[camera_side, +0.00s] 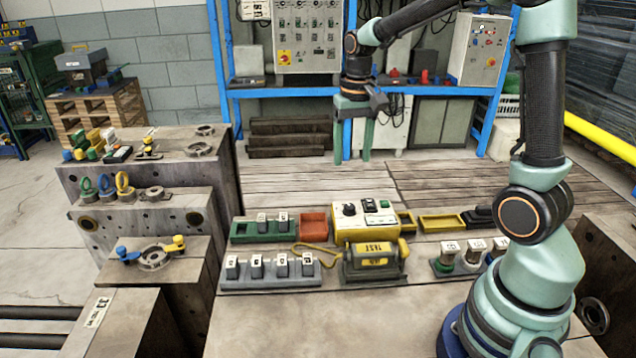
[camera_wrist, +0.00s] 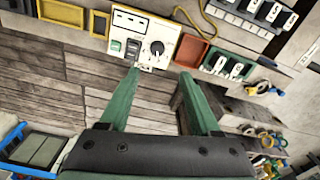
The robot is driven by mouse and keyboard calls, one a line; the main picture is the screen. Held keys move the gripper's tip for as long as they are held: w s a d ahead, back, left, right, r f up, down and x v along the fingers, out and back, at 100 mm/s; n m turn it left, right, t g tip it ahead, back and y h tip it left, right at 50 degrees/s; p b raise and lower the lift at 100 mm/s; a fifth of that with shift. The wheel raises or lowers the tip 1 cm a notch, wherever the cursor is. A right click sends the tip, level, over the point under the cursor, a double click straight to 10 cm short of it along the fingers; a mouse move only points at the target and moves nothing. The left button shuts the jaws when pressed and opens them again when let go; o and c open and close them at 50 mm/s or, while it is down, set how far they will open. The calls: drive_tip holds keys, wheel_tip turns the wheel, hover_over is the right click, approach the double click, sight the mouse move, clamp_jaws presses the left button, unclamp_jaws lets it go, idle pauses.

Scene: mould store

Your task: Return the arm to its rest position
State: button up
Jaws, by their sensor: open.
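My arm is raised over the wooden bench, bent at the elbow, with its forearm reaching left in the side view. My gripper (camera_side: 352,152) hangs pointing down, well above the bench top and behind the yellow box with a dial (camera_side: 366,222). Its green fingers are apart with nothing between them. In the wrist view my gripper (camera_wrist: 160,75) is also open and empty. The yellow box (camera_wrist: 145,38) shows there beyond the fingertips, with its dark dial and switches.
A green tray (camera_side: 265,228), red tray (camera_side: 314,223), grey switch rack (camera_side: 268,270) and yellow TEST unit (camera_side: 374,262) stand on the bench. A large metal mould block (camera_side: 150,190) stands at left. A blue rack (camera_side: 222,80) stands behind. The bench front is clear.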

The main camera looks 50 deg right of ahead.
drive_tip(key=s+a+r+n+t, duration=0.5)
drive_tip(key=s+a+r+n, duration=0.1)
drive_tip(key=s+a, duration=0.3)
drive_tip(key=shift+s+a+n, duration=0.25)
drive_tip(key=shift+a+n, duration=0.05)
drive_tip(key=shift+a, duration=0.5)
